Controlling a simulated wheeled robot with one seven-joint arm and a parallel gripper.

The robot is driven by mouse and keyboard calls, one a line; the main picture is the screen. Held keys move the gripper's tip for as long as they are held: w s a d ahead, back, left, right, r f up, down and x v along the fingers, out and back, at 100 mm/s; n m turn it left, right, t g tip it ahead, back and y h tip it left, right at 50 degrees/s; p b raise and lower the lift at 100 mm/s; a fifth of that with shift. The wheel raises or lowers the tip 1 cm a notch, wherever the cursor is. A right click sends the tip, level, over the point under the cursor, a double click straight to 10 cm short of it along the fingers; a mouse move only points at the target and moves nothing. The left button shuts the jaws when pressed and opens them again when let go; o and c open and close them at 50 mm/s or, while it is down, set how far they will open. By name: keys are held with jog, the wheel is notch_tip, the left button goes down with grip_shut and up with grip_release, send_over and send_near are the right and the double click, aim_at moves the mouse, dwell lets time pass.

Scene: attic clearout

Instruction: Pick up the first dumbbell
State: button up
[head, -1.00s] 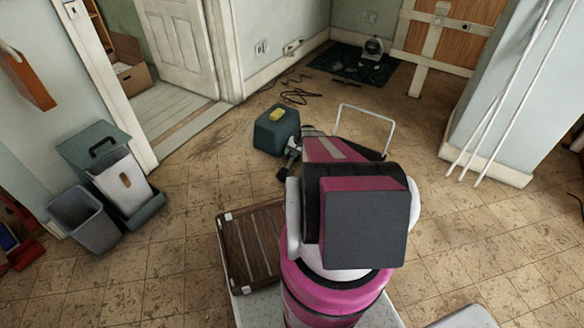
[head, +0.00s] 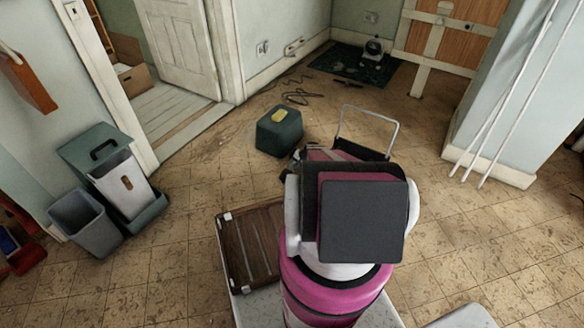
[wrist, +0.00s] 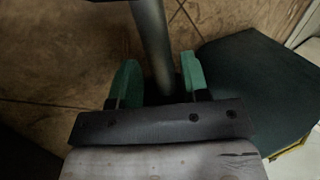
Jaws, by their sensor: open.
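In the wrist view my gripper (wrist: 160,78) has its two green fingers apart, one on each side of a grey round bar (wrist: 150,35). The bar looks like the handle of a dumbbell; a dark edge shows at the top of the view, and its ends are not clearly seen. I see a gap at the left finger; whether the right finger touches the bar I cannot tell. In the head view my own arm hides the gripper and the dumbbell.
A dark green box (head: 279,136) with a yellow item (head: 280,115) on top stands just beyond my arm; its side (wrist: 250,80) shows right of the fingers. A brown slatted case (head: 250,250) lies at front left. Grey bins (head: 85,222) stand left. Floor between is clear.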

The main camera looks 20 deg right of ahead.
jog(key=x, duration=0.4)
jog(key=shift+w+d+f, duration=0.15)
jog(key=shift+f, duration=0.05)
grip_shut()
jog(key=shift+r, duration=0.15)
dwell(1.0)
